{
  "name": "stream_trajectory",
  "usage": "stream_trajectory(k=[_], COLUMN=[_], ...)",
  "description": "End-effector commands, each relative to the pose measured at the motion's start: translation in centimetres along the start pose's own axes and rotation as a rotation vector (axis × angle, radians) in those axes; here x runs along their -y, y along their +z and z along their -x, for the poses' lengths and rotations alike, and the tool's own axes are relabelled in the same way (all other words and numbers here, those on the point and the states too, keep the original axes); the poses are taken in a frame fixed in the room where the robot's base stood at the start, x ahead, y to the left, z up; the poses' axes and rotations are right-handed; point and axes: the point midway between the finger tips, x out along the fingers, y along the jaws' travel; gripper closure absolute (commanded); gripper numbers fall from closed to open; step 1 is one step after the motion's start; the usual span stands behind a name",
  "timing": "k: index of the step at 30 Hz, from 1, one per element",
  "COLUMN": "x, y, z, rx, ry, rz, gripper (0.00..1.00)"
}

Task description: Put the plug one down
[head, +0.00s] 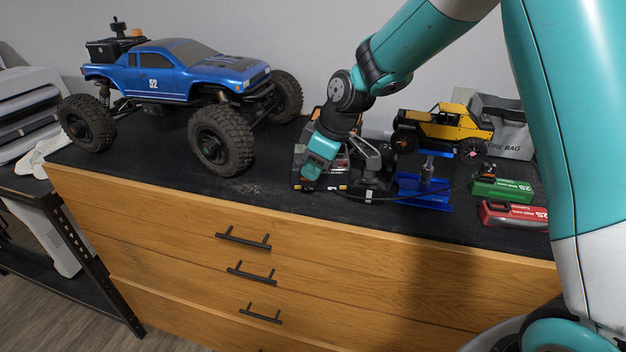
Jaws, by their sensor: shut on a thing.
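My gripper (370,186) is low over the black top of the cabinet, beside the dark charger-like box (308,180). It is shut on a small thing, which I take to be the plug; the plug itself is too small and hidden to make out. A thin black cable (420,197) runs from near my gripper to the right, past the blue stand, toward the green battery pack (500,188). I cannot tell whether the held thing touches the surface.
A blue crawler truck (178,75) stands at the left. A blue metal stand (424,190) is right of my gripper, with a yellow crawler (443,128) and grey bag (500,128) behind. A red battery pack (512,214) lies at the right. The front strip of the black top (270,195) is clear.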

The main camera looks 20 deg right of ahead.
Motion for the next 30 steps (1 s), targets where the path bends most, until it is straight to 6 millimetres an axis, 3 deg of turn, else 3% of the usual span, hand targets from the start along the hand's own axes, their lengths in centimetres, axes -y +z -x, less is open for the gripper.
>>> stream_trajectory(k=[10, 21, 22, 25, 30], x=[0.1, 0.1, 0.1, 0.1, 0.1], y=[1.5, 1.8, 1.8, 1.7, 1.7], z=[-3.9, -4.5, -4.4, -4.4, -4.3], rx=[0.002, 0.000, 0.000, 0.000, 0.000], ry=[-0.002, 0.000, 0.000, 0.000, 0.000], rz=[0.002, 0.002, 0.002, 0.002, 0.002], gripper=[1.00, 1.00, 0.77, 0.56, 0.56])
